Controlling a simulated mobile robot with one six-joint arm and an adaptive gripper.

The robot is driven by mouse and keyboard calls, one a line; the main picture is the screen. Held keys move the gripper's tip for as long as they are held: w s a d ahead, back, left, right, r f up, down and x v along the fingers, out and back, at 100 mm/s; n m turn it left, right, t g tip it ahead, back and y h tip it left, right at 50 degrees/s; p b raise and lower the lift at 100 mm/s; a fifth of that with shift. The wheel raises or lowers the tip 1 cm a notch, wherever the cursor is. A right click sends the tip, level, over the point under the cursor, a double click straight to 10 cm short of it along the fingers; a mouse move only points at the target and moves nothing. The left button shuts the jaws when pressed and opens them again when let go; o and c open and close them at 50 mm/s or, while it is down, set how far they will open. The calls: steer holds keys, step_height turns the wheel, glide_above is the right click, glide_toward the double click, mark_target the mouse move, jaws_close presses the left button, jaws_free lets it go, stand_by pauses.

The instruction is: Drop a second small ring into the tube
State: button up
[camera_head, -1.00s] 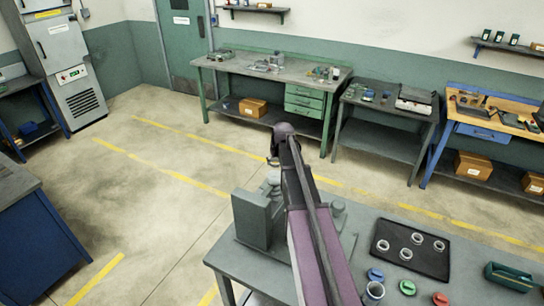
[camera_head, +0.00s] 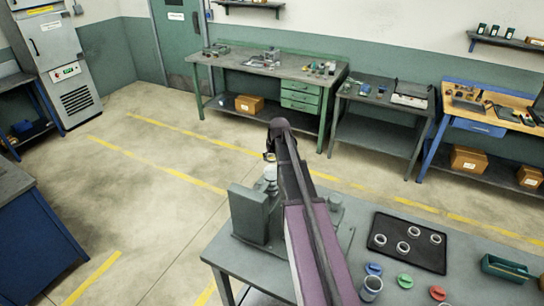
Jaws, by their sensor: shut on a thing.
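My gripper (camera_head: 270,157) hangs at the far end of my arm, over the grey machine (camera_head: 247,214) on the near bench. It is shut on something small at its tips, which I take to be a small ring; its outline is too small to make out. Just below the tips is a pale, rounded upright part of the machine (camera_head: 271,173), which may be the tube; its opening does not show. I cannot tell whether the held ring touches it. My arm hides part of the machine. Several pale rings (camera_head: 403,246) lie apart on a black tray (camera_head: 393,258).
A metal cup (camera_head: 371,289) stands by blue (camera_head: 373,269), green (camera_head: 404,281) and red (camera_head: 437,293) round pieces at the bench's front. A green open box (camera_head: 508,270) is at right. Bare bench (camera_head: 470,290) lies between. Floor behind is clear.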

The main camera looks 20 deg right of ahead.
step_height(320, 180, down, 5)
steer(key=b, duration=0.4)
steer(key=shift+b, duration=0.35)
steer(key=shift+f, duration=0.15)
stand_by(1.8)
steer(key=o, duration=1.2)
steer(key=shift+r, duration=0.2)
steer(key=shift+r+p, duration=3.35)
steer(key=shift+p, duration=0.1)
